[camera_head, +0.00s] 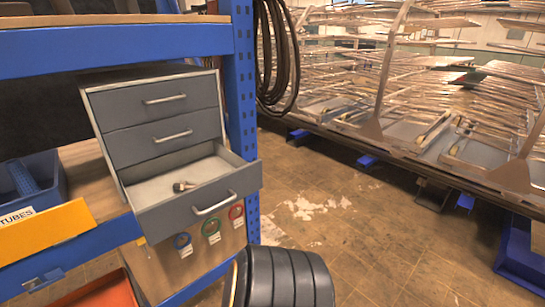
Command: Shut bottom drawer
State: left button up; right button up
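A grey cabinet with three drawers and a light casing (216,82) stands tilted on the shelf at the left. Its bottom drawer (165,217) is pulled well out toward the lower right, and its pale inside shows. A bar handle (214,203) sits on that drawer's front. A small metal item (183,186) lies inside the open drawer. The middle drawer (138,146) and the top drawer (130,106) are shut. Neither gripper can be seen, and nothing touches the open drawer.
A blue shelf upright (240,100) stands right beside the cabinet, with black cables (277,50) hanging from it. A blue bin (55,190), a yellow bin (45,232) and an orange tray (105,292) are at the left. Floor (320,200) is open at the right, before a long rack (400,150).

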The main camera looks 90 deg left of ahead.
aim_at(161, 210)
jog(key=u, duration=0.9)
jog(key=l+u, duration=0.1)
jog(key=u, duration=0.4)
jog(key=k+u, duration=0.1)
jog(key=u, duration=1.25)
